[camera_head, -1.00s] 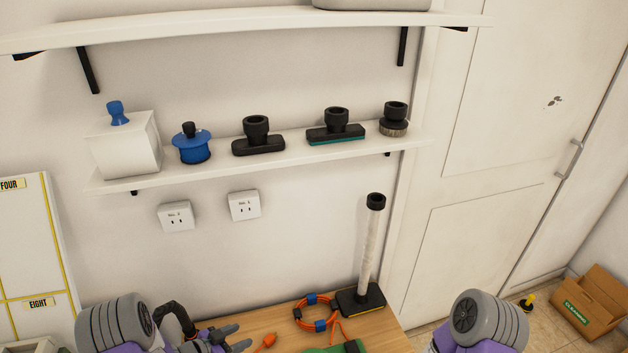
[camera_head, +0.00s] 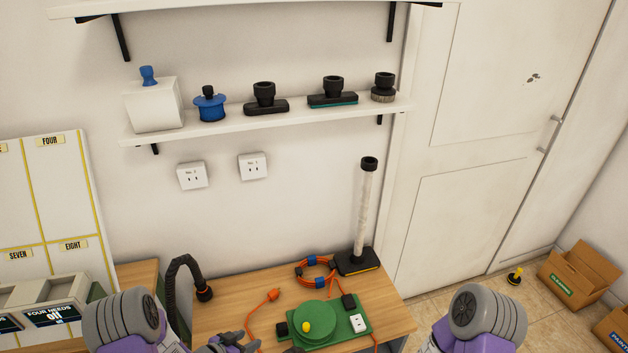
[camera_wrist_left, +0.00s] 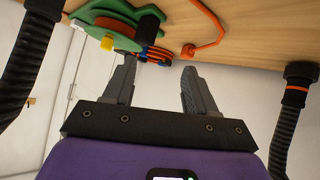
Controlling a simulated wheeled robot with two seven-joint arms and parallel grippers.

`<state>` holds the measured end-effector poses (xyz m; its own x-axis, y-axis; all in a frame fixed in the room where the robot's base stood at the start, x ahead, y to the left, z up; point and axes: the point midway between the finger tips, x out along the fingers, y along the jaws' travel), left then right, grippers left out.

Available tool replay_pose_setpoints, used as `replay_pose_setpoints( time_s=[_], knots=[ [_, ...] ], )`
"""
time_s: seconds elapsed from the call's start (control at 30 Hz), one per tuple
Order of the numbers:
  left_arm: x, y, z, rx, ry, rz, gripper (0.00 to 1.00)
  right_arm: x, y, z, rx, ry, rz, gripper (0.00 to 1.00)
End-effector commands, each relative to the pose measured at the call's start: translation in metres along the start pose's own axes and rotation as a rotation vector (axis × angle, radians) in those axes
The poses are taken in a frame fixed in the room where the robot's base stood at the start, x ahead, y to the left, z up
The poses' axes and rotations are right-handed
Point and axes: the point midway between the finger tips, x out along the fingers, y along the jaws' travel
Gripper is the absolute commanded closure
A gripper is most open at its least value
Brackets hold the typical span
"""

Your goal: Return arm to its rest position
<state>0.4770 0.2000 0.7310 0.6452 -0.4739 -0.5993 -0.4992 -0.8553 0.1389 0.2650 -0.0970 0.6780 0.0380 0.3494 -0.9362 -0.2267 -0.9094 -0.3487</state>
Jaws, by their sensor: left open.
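My left gripper (camera_head: 236,345) shows at the bottom edge of the head view, low in front of the wooden table. In the left wrist view its two grey fingers (camera_wrist_left: 158,92) stand apart with nothing between them. My left arm comes in from the lower left. On the right, a grey and purple part of my right arm (camera_head: 487,318) shows at the bottom edge; its gripper is out of the picture.
The table (camera_head: 392,312) holds a green reel with a socket (camera_head: 318,318), an orange cord (camera_head: 318,268) and an upright tube on a black base (camera_head: 366,210). A black hose (camera_head: 178,285) arches left of it. A shelf (camera_head: 225,121) with several attachments is above. Boxes (camera_head: 578,272) lie right.

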Motion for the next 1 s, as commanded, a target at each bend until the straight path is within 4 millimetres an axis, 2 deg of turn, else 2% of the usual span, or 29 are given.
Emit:
replay_pose_setpoints(
  time_s=[0.17, 0.23, 0.4, 0.5, 0.6, 0.7, 1.0],
  knots=[
    [0.012, 0.027, 0.041, -0.188, -0.124, -0.057, 0.43, 0.011, 0.004, 0.001, 0.0, -0.003, 0.0, 0.57],
    [0.014, 0.046, 0.064, -0.287, -0.203, -0.08, 0.43, 0.016, 0.006, 0.001, 0.0, -0.003, 0.0, 0.57],
    [0.003, 0.108, 0.127, -0.546, -0.454, -0.117, 0.43, 0.029, 0.011, 0.0, 0.0, -0.002, 0.0, 0.57],
    [-0.011, 0.142, 0.152, -0.66, -0.582, -0.125, 0.43, 0.034, 0.013, 0.0, 0.0, -0.002, 0.0, 0.57],
    [-0.023, 0.166, 0.167, -0.734, -0.672, -0.127, 0.43, 0.037, 0.014, 0.0, 0.0, -0.003, 0.0, 0.57],
    [-0.031, 0.178, 0.174, -0.774, -0.721, -0.129, 0.43, 0.038, 0.015, 0.0, 0.0, -0.003, 0.0, 0.57],
    [-0.033, 0.182, 0.175, -0.786, -0.733, -0.132, 0.43, 0.038, 0.014, 0.0, 0.0, -0.003, 0.0, 0.57]
  ],
)
